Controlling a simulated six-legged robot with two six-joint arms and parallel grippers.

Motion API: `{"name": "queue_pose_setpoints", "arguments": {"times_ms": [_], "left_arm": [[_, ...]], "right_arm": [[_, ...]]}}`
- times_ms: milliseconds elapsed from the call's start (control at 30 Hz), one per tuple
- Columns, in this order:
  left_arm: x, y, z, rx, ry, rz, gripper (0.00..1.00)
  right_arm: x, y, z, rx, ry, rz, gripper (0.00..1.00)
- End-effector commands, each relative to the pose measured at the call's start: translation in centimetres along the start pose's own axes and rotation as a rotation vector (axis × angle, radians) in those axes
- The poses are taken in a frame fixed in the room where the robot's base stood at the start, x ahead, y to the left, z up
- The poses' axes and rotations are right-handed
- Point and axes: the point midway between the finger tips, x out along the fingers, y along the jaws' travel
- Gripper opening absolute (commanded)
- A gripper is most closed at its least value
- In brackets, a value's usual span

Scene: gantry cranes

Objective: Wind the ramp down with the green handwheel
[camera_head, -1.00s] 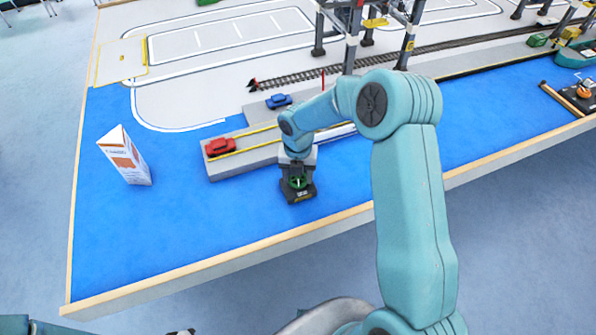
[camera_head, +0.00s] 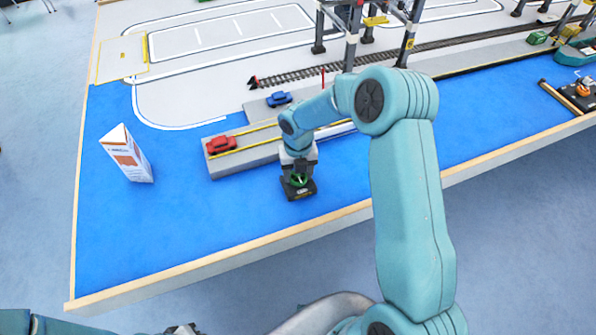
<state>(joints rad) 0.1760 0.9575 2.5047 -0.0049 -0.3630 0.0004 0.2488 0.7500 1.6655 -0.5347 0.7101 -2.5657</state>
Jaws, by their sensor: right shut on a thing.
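The green handwheel (camera_head: 299,181) sits on a small dark base (camera_head: 301,193) on the blue surface, close to the grey quay. My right gripper (camera_head: 299,174) reaches down onto it from above and is shut on it; the fingers partly cover the wheel. The grey quay (camera_head: 222,167) with yellow lines runs behind the base; which part of it is the ramp I cannot tell. My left gripper (camera_head: 182,329) shows only in part at the bottom edge, and its jaws cannot be made out.
A red car (camera_head: 221,144) stands on the quay and a blue car (camera_head: 279,99) behind it. A white and orange carton (camera_head: 126,155) stands on the left. Rails (camera_head: 300,76) and crane legs (camera_head: 351,50) are behind.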

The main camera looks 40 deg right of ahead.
Motion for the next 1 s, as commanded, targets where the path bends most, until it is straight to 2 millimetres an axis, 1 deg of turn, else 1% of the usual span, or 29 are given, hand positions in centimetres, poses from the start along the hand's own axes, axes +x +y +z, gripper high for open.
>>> {"name": "queue_pose_setpoints", "arguments": {"times_ms": [33, 67, 100, 133, 433, 567, 667, 900, 1000], "left_arm": [[-0.1, 0.0, 0.0, 0.000, 0.000, 0.000, 0.00], [-0.1, 0.0, 0.0, 0.000, 0.000, 0.000, 0.00], [0.0, 0.0, 0.0, 0.000, 0.000, 0.000, 0.00], [0.0, 0.0, 0.0, 0.000, 0.000, 0.000, 0.00], [0.0, 0.0, 0.0, 0.000, 0.000, 0.000, 0.00], [0.1, 0.0, 0.0, 0.000, 0.000, 0.000, 0.00], [0.3, -0.1, 0.0, 0.000, 0.000, 0.000, 0.00], [0.7, -0.2, 0.0, 0.000, 0.000, 0.000, 0.00], [0.8, -0.3, 0.0, 0.000, 0.000, 0.000, 0.00]], "right_arm": [[-0.3, 0.0, 0.3, -0.002, -0.011, 0.001, 0.26], [-0.3, 0.0, 0.3, -0.002, -0.011, 0.001, 0.59], [-0.3, 0.0, 0.3, -0.002, -0.010, 0.001, 0.73], [-0.3, 0.0, 0.3, -0.002, -0.010, 0.001, 0.82], [-0.2, 0.0, 0.1, -0.001, -0.004, 0.000, 0.82], [-1.3, 0.0, 0.1, 0.000, -0.006, 0.001, 0.82], [-3.3, 0.0, 0.1, -0.001, -0.008, 0.001, 0.82], [-9.8, 0.1, 0.1, -0.001, -0.011, 0.002, 0.82], [-12.2, 0.0, 0.1, -0.001, -0.010, 0.002, 0.82]]}}
